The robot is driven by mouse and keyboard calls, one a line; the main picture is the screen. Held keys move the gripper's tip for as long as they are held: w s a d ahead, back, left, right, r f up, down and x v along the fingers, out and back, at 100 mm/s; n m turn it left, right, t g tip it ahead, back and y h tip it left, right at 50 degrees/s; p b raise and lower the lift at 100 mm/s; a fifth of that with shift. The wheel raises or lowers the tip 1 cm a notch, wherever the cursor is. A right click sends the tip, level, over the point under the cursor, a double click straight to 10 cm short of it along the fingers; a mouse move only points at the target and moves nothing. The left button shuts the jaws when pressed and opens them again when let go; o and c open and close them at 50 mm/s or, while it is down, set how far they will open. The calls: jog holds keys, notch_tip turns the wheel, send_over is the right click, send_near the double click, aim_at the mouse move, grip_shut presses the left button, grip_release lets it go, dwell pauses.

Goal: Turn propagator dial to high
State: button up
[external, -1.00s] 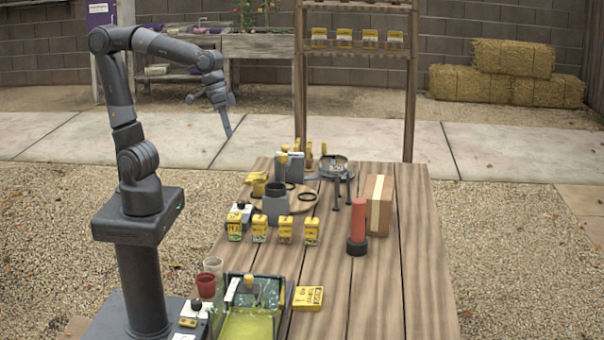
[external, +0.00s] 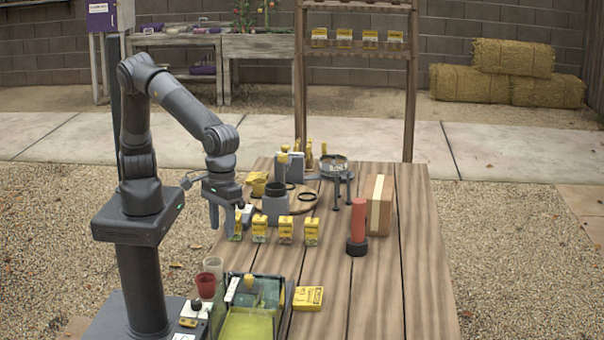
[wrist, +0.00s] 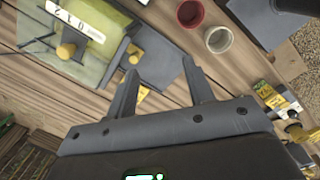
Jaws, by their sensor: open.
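The propagator (external: 246,325) is a clear-walled tray with yellow-green inside at the table's near left corner. A clear tray with a white label (wrist: 75,18) and a yellow knob shows at upper left in the wrist view. My gripper (external: 222,228) is open and empty, pointing down at the table's left edge, beyond the propagator and beside the seed packets. Its two fingers are apart in the wrist view (wrist: 162,87).
Red (external: 205,286) and pale (external: 213,266) cups stand between my gripper and the propagator. Seed packets (external: 285,230) stand in a row right of my gripper.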

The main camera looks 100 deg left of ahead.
jog(key=n+y, duration=0.1)
send_near(196, 301)
notch_tip(196, 301, down, 9)
jog(key=shift+s+a+r, duration=0.1)
jog(key=c, duration=1)
